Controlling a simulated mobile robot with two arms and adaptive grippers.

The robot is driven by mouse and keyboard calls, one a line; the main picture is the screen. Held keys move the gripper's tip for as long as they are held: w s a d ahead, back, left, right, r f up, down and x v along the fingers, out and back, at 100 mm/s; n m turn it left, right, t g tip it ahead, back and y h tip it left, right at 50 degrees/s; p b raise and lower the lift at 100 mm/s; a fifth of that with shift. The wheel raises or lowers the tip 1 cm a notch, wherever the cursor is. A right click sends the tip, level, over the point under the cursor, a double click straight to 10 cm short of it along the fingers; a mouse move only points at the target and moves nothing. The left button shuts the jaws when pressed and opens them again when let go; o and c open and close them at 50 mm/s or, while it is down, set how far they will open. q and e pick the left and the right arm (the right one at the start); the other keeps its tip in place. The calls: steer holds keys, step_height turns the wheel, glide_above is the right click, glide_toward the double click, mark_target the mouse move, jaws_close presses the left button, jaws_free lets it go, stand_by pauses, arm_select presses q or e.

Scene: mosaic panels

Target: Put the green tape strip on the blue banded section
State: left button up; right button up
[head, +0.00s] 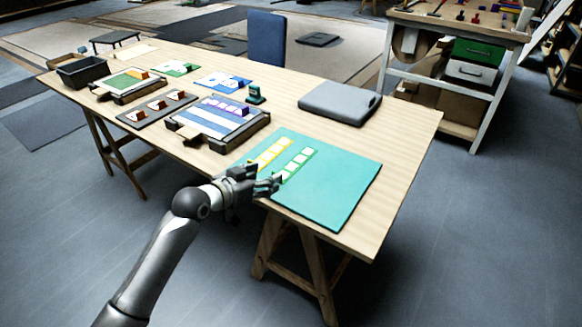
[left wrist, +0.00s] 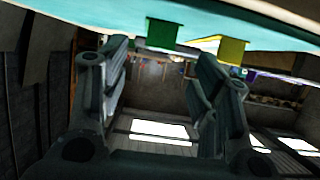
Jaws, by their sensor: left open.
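The green tape strip (head: 294,165), with pale squares along it, lies on the teal mat (head: 335,190) at the table's front right. A yellow strip (head: 264,154) lies beside it on the left. My left gripper (head: 266,181) is at the mat's front-left edge, by the near end of the green strip. In the left wrist view its fingers (left wrist: 162,68) are apart with nothing between them; the green strip end (left wrist: 162,33) and yellow strip end (left wrist: 232,51) show beyond the fingertips. The blue banded section (head: 208,121), blue and white striped, sits in a dark-framed tray left of the mat, with a purple strip across it.
A grey closed case (head: 340,102) lies behind the mat, and a small dark green object (head: 255,94) stands near the banded tray. Left are a board with triangle-marked blocks (head: 157,108), a green panel (head: 122,82) and a black bin (head: 82,70).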

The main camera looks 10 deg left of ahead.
arm_select(q)
steer(key=shift+x, duration=2.85)
steer(key=shift+s+f, duration=0.1)
steer(key=shift+f, duration=0.1)
steer(key=c, duration=0.7)
steer(key=shift+r, duration=0.1)
